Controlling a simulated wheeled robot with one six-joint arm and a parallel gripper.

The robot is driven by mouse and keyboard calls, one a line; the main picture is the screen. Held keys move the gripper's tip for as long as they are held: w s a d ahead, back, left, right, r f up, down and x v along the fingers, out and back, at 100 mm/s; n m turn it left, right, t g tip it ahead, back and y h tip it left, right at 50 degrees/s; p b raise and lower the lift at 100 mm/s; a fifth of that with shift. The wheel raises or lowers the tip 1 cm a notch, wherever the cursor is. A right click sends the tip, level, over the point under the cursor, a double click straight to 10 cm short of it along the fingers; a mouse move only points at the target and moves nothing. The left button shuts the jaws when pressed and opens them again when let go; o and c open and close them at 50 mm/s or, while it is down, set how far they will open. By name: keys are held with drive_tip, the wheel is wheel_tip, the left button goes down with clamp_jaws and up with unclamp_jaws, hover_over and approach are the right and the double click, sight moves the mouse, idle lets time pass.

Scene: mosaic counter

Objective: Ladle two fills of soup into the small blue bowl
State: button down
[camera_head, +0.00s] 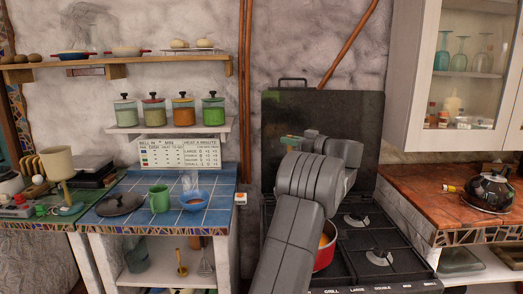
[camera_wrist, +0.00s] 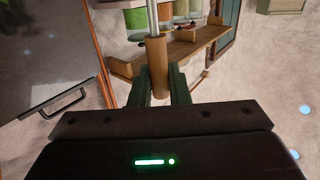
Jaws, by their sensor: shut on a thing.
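The small blue bowl (camera_head: 194,206) stands on the blue tiled counter, with steam above it and something dark inside. The red pot (camera_head: 323,262) is on the stove, mostly hidden behind my arm; a bit of orange content shows. In the wrist view my gripper (camera_wrist: 160,88) is shut on the ladle's brown handle (camera_wrist: 157,62), whose metal shaft runs up out of the picture. The ladle's bowl end is out of view, so I cannot tell whether it holds soup. In the head view my gripper is mostly hidden behind my arm, over the stove.
A green mug (camera_head: 159,198) and a dark lid (camera_head: 120,204) stand left of the blue bowl. The raised black stove cover (camera_head: 340,110) is behind my arm. Jars (camera_head: 183,112) stand on a shelf above the tiled counter (camera_head: 150,226). A dark kettle (camera_head: 488,190) is at right.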

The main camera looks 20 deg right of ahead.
drive_tip(key=s+d+f+m+t+h+b, duration=0.1)
drive_tip(key=s+d+m+t+h+b, duration=0.25)
drive_tip(key=s, duration=1.05)
wheel_tip(320, 180, down, 14)
drive_tip(key=n+g+b, duration=0.1)
drive_tip(key=g+b, duration=0.1)
drive_tip(key=b, duration=0.7)
drive_tip(key=shift+d+y, duration=0.2)
drive_tip(key=shift+y, duration=0.15)
drive_tip(key=shift+s+n, duration=0.1)
drive_tip(key=shift+n, duration=0.15)
wheel_tip(320, 180, up, 12)
drive_tip(key=p, duration=1.2)
